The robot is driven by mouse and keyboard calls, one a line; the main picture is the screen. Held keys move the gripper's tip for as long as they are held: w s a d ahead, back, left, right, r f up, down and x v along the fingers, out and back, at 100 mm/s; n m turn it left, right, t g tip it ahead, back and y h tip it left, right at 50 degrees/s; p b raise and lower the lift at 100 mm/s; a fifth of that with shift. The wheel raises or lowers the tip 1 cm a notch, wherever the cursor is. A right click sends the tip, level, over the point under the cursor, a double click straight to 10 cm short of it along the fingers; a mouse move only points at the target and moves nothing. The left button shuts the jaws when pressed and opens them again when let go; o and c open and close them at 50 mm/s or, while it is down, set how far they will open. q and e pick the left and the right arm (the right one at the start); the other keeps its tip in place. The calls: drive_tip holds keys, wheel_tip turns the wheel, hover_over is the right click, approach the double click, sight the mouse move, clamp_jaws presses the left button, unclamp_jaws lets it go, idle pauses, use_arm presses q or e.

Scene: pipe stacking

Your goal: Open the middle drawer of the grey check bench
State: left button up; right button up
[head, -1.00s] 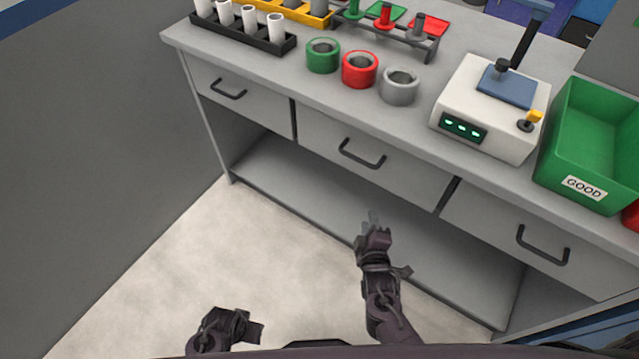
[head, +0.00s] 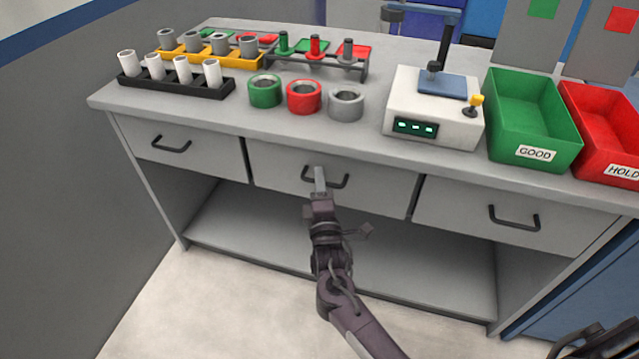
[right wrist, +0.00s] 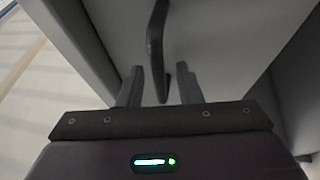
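The grey check bench (head: 130,102) stands ahead with three drawers in a row. The middle drawer (head: 385,190) looks shut, its front level with its neighbours. Its dark bar handle (head: 344,183) is partly hidden behind my right gripper (head: 320,181). In the right wrist view, the right gripper (right wrist: 159,88) has its two fingers apart, and the handle (right wrist: 154,45) shows between them. I cannot tell whether either finger touches it. My left gripper is not in view.
The left drawer (head: 200,160) and right drawer (head: 460,220) also look shut. On top stand green, red and grey rings, a white tester (head: 440,132), a green GOOD bin (head: 530,155) and a red HOLD bin (head: 610,150). Below the drawers is an open shelf.

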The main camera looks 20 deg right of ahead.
drive_tip(key=shift+w, duration=0.1)
clamp_jaws()
idle(0.4)
